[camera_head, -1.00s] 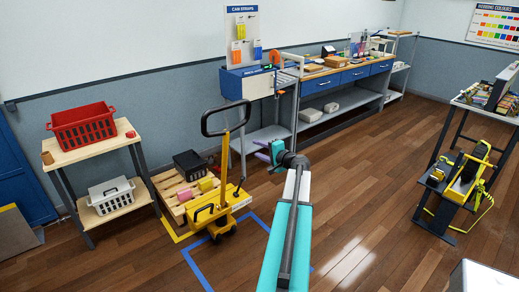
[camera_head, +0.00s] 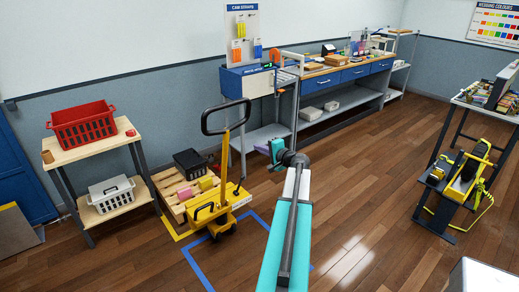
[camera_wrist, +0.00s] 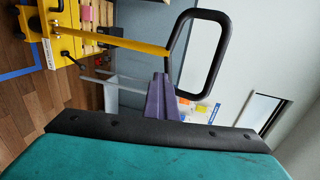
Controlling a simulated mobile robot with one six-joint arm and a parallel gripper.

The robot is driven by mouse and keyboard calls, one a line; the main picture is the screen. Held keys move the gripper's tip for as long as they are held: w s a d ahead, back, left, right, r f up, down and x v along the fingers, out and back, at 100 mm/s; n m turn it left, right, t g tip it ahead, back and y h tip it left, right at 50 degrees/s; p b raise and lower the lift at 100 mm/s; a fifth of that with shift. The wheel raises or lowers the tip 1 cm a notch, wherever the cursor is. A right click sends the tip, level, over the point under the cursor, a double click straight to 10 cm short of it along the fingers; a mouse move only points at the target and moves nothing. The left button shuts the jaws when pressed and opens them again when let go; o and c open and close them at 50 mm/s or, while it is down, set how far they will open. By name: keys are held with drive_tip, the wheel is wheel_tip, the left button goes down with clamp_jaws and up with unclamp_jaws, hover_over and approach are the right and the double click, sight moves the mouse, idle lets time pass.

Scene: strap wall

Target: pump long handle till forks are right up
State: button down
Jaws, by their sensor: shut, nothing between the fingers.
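A yellow pallet truck (camera_head: 217,208) stands with its forks toward a wooden pallet (camera_head: 170,186); the forks are mostly hidden. Its long yellow handle rises upright to a black loop grip (camera_head: 226,117). The loop also shows in the wrist view (camera_wrist: 223,50), with the yellow shaft (camera_wrist: 120,39) running left to the truck body. My gripper (camera_head: 268,149) is in the air to the right of the handle, apart from it. In the wrist view its purple fingers (camera_wrist: 161,95) are together and empty, below the loop in the picture.
A wooden stand (camera_head: 92,150) with a red crate (camera_head: 82,124) is at left. A workbench (camera_head: 345,75) runs along the back wall. Blue and yellow floor lines mark the truck's spot.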

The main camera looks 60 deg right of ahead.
idle(0.9)
drive_tip(key=c, duration=1.5)
unclamp_jaws()
drive_tip(key=shift+c, duration=0.2)
drive_tip(key=shift+s, duration=0.15)
drive_tip(key=b+v, duration=0.4)
drive_tip(key=v, duration=0.9)
drive_tip(key=shift+s+a, duration=0.2)
drive_tip(key=shift+r, duration=0.1)
